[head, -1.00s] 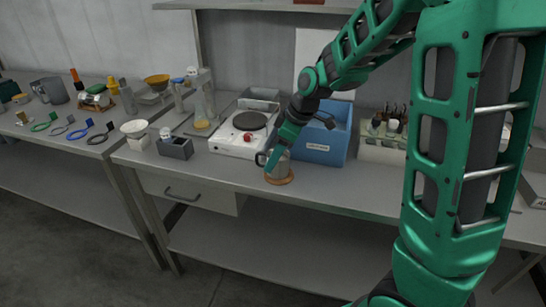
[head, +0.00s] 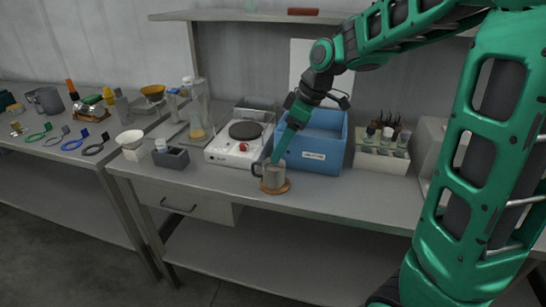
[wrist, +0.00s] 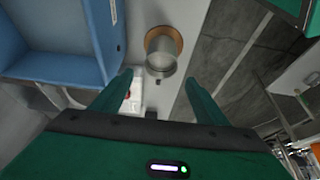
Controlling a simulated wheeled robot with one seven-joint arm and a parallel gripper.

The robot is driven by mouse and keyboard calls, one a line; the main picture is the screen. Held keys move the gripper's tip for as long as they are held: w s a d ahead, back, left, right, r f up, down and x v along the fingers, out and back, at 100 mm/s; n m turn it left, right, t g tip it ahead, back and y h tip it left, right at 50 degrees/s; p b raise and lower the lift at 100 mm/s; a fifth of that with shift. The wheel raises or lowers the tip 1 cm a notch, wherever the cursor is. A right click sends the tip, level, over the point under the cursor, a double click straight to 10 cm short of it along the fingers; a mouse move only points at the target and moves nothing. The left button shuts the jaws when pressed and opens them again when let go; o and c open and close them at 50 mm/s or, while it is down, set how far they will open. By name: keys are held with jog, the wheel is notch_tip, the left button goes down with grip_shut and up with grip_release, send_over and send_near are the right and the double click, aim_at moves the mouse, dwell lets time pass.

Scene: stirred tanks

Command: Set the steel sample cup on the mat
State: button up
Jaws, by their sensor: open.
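The steel sample cup (head: 273,176) stands upright on the round orange-brown mat (head: 275,187), near the front edge of the bench. In the wrist view the cup (wrist: 160,53) sits over the mat (wrist: 177,38), whose rim shows around it. My gripper (head: 272,159) is just above and behind the cup in the head view. In the wrist view the two green fingers of my gripper (wrist: 159,80) are spread wide, with nothing between their tips, and the cup lies beyond them, apart from both.
A blue bin (head: 316,151) stands right behind the cup, with a rack of bottles (head: 381,156) to its right. A white hotplate (head: 234,152) stands to the left, with a grey box (head: 170,158) farther left. The bench front beside the mat is clear.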

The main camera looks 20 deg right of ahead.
jog(key=shift+v, duration=1.5)
jog(key=s+d+f+m+g+h, duration=0.1)
jog(key=s+d+m, duration=0.3)
jog(key=s, duration=0.5)
jog(key=s+d+f+m+g+h, duration=0.1)
jog(key=s+d+f+m, duration=0.2)
jog(key=s, duration=0.7)
jog(key=s+d+f+m+g+h, duration=0.1)
jog(key=s+d+f+m, duration=0.1)
jog(key=s+d+m, duration=0.5)
jog(key=s+m, duration=0.3)
jog(key=shift+s+f, duration=0.2)
jog(key=shift+f, duration=0.15)
